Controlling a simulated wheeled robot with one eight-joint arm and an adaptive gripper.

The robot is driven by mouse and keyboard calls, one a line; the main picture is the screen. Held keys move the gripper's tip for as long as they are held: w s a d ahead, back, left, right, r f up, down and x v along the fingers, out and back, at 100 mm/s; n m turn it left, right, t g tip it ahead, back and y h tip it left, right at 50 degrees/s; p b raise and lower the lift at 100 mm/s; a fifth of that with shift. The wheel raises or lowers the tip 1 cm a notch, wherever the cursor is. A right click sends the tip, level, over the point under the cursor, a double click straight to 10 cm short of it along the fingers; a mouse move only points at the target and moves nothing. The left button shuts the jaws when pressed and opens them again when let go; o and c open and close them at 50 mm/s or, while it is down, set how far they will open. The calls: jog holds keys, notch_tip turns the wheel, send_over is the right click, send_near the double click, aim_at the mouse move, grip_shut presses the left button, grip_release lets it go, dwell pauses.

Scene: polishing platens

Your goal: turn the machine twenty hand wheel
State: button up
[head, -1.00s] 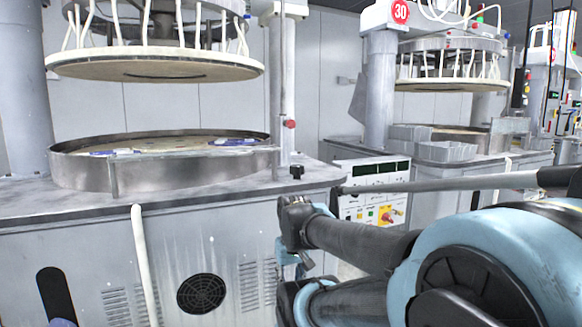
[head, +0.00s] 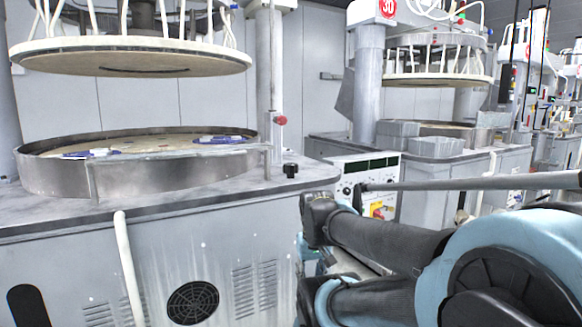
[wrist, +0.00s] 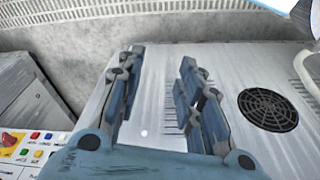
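The near polishing machine stands at left in the head view, with a round metal basin (head: 60,178) and a raised upper platen (head: 130,57). No number shows on it. A small black knob (head: 290,170) stands on the right corner of its top; I cannot tell whether this is the hand wheel. A red knob (head: 280,120) sits on its column. My gripper (wrist: 158,62) is open and empty in the wrist view, over the machine's grey vented side panel (wrist: 160,110). In the head view my arm hides most of the gripper, right of the machine's front.
A control panel (head: 362,165) with coloured buttons stands behind my arm; its buttons also show at the wrist view's lower left. A machine marked 30 (head: 388,8) stands farther back. A white pipe (head: 128,265) runs down the near machine's front.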

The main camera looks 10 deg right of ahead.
jog(key=o, duration=0.4)
jog(key=shift+s+r, duration=0.25)
jog(key=shift+r, duration=0.05)
jog(key=o, duration=0.3)
jog(key=w+r+n, duration=0.1)
jog(key=w+r, duration=0.4)
jog(key=r, duration=0.3)
jog(key=w+r+n, duration=0.2)
jog(key=w+r, duration=0.4)
jog(key=r, duration=0.3)
jog(key=w+r+n+g, duration=0.1)
jog(key=w+r, duration=0.5)
jog(key=r, duration=0.2)
jog(key=shift+r+n, duration=0.3)
jog(key=shift+n, duration=0.1)
notch_tip(320, 180, up, 17)
jog(key=n+g, duration=0.1)
jog(key=n, duration=0.4)
send_over(290, 164)
notch_tip(290, 164, down, 17)
jog(key=shift+f, duration=0.15)
jog(key=shift+c, duration=0.3)
jog(key=c, duration=1)
